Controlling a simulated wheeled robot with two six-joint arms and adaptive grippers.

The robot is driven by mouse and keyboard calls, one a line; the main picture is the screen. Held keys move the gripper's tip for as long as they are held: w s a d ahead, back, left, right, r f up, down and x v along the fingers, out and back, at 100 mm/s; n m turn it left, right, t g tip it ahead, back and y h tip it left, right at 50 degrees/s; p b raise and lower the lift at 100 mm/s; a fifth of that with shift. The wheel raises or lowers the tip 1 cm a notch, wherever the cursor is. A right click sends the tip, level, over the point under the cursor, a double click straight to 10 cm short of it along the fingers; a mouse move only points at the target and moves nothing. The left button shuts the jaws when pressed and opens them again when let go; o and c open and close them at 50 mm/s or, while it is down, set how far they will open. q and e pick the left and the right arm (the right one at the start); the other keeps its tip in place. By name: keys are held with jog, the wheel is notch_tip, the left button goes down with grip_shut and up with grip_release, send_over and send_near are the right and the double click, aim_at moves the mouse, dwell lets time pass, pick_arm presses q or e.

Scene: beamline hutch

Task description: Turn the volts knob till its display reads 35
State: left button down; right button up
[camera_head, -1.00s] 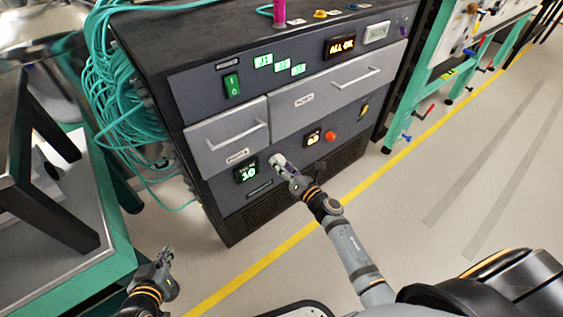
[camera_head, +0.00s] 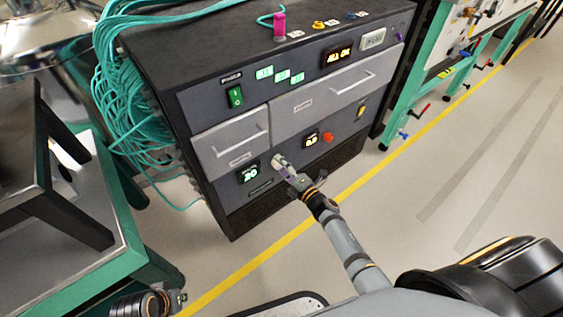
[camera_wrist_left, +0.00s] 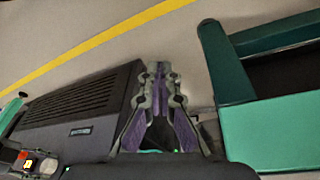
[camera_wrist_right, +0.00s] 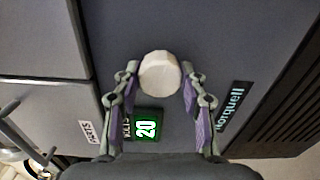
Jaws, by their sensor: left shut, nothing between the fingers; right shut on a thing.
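The volts knob (camera_wrist_right: 160,74) is a round pale knob on the dark front panel of the cabinet. In the right wrist view it sits between the fingertips of my right gripper (camera_wrist_right: 160,76), which is shut on it. The green volts display (camera_wrist_right: 146,125) beside the knob reads 20. In the head view the display (camera_head: 249,172) sits left of my right gripper (camera_head: 281,163), which hides most of the knob. My left gripper (camera_wrist_left: 160,75) is shut and empty, away from the panel; it shows at the bottom left of the head view (camera_head: 180,298).
An amber display (camera_head: 311,140) and a red button (camera_head: 328,137) sit right of the knob. Drawers with bar handles (camera_head: 240,140) are above. A green-framed table (camera_head: 120,255) stands at left near my left arm. The floor in front of the cabinet is clear.

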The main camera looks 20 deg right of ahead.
pick_arm(q)
jog(key=shift+g+y, duration=0.5)
jog(key=shift+g, duration=0.1)
jog(key=shift+s+a+f+p, duration=0.1)
jog(key=shift+a+f+p, duration=0.35)
jog(key=shift+f+p, duration=0.35)
jog(key=shift+w+a+f+p, duration=0.1)
jog(key=shift+a+f+p, duration=0.4)
jog(key=shift+f+p, duration=0.25)
jog(key=shift+s+a+f+p, duration=0.1)
jog(key=shift+a+f+p, duration=0.35)
jog(key=shift+f+p, duration=0.3)
pick_arm(e)
jog(key=shift+f+m, duration=0.1)
jog(key=shift+m, duration=4.4)
jog(key=o, duration=1.2)
jog(key=shift+c, duration=0.2)
jog(key=v, duration=1.2)
